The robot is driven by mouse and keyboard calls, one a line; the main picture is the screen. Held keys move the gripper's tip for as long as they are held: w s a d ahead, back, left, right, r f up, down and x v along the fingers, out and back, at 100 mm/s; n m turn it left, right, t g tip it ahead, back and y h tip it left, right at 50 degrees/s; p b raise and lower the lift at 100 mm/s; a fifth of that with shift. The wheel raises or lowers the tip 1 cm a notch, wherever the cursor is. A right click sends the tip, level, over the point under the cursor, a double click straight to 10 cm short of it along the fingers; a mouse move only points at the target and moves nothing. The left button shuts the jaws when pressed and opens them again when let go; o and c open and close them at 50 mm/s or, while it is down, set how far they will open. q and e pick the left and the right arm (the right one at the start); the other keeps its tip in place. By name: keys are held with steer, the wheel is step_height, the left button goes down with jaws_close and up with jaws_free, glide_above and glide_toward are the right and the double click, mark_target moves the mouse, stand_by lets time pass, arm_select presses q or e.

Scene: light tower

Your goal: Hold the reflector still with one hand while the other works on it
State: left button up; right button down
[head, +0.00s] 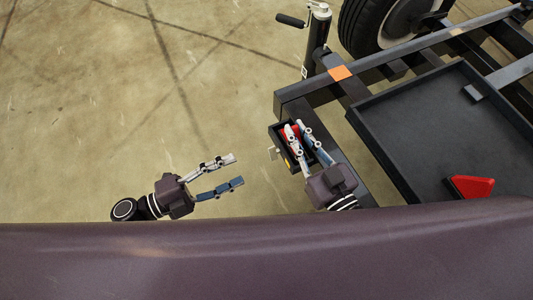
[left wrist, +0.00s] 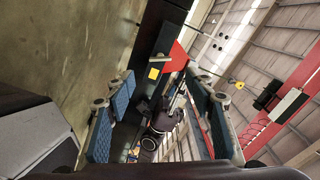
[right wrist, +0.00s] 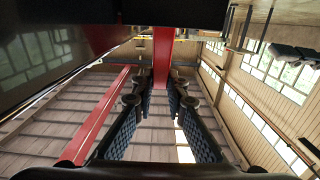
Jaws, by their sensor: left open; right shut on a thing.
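A red reflector (head: 291,130) is at the small black box (head: 276,133) on the trailer frame's corner. My right gripper (head: 295,126) is shut on it from the near side and hides part of it. In the right wrist view a red strip (right wrist: 163,55) shows between the fingertips. In the left wrist view a red triangular piece (left wrist: 175,58) stands beside a yellow patch (left wrist: 153,73). My left gripper (head: 240,170) is open and empty, over the floor left of the box, its fingers pointing toward it and apart from it.
A second red triangular reflector (head: 470,187) lies in the black tray (head: 410,130) at right. An orange marker (head: 340,73) is on the frame. A jack post (head: 317,40) and a wheel (head: 390,20) stand behind. The floor at left is clear.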

mark_target(274, 153)
arm_select(q)
steer(key=x, duration=1)
steer(key=shift+w+d, duration=0.15)
steer(key=shift+d, duration=0.15)
steer(key=shift+c, duration=0.6)
steer(key=c, duration=1)
steer(key=shift+a+m, duration=0.1)
steer(key=shift+m, duration=0.2)
steer(key=shift+c, duration=0.2)
